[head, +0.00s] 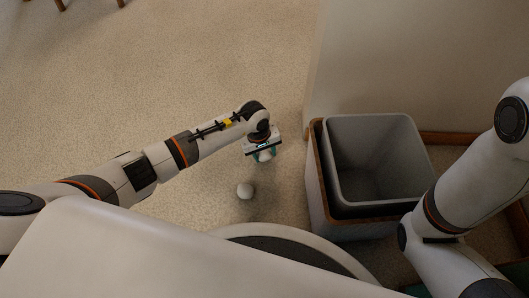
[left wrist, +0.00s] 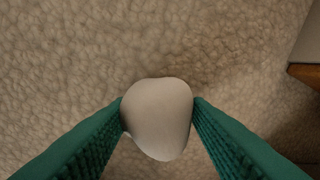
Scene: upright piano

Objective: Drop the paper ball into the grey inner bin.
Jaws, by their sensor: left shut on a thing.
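My left gripper (head: 262,153) has teal fingers and is shut on a white paper ball (head: 265,157), left of the bins. In the left wrist view the ball (left wrist: 158,118) is smooth and lumpy, pinched between both fingertips above the carpet. The grey inner bin (head: 372,137) is square with rounded corners, open at the top, and looks empty. It sits within a larger wood-edged outer bin (head: 316,185), to the right of my left gripper. My right arm comes in at the right beside the bins, and its gripper is not in view.
A pale wall or panel (head: 400,60) stands behind the bins. Wooden legs (head: 90,4) show at the top left. The carpet (head: 160,70) beyond my left arm is clear.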

